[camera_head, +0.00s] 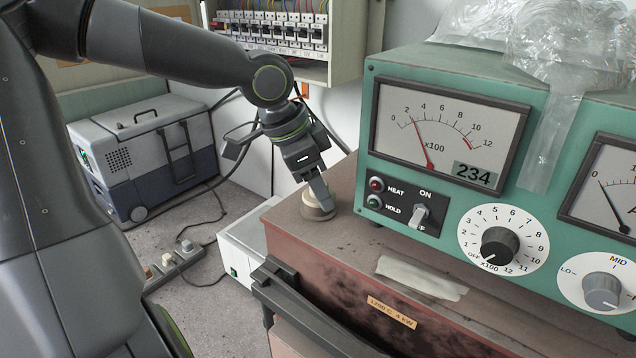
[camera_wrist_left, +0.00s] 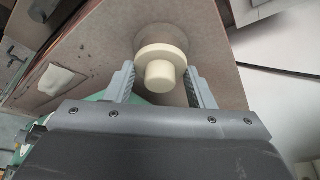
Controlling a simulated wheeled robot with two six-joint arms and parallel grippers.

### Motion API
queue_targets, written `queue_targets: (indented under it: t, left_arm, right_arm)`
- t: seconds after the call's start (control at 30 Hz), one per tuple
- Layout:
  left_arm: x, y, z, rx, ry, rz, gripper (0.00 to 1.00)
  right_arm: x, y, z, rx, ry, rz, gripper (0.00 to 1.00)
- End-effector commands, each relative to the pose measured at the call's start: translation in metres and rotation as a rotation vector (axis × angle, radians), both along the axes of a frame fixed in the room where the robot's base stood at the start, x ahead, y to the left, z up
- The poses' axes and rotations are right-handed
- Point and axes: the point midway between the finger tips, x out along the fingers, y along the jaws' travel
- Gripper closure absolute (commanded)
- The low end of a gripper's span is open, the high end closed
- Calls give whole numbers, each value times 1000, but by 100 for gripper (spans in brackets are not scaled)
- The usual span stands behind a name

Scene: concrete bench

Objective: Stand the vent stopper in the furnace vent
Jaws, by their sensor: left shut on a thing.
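The vent stopper (camera_head: 321,196) is a cream, round piece on the furnace top, near its left corner. In the left wrist view the stopper (camera_wrist_left: 160,72) shows a wide flange and a narrower knob pointing at the camera. My right gripper is not in view.
A green meter box (camera_head: 450,185) stands right of the vent. A breaker panel (camera_head: 285,40) is behind, and a grey-blue case (camera_head: 145,155) stands left.

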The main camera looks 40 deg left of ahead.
Motion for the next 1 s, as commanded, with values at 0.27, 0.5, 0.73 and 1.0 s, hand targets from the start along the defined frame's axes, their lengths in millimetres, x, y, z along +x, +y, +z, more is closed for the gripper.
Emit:
queue_targets:
  t: [0.27, 0.5, 0.73, 1.0]
  left_arm:
    - [0, 0, 0, 0, 0, 0, 26]
    - [0, 0, 0, 0, 0, 0, 26]
    - [-3, 2, 11, -5, -4, 0, 26]
    - [-12, 8, 38, -4, -7, -1, 26]
  right_arm:
    - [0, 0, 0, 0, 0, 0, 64]
    - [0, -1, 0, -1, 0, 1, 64]
    - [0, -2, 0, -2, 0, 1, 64]
    - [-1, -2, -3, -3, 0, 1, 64]
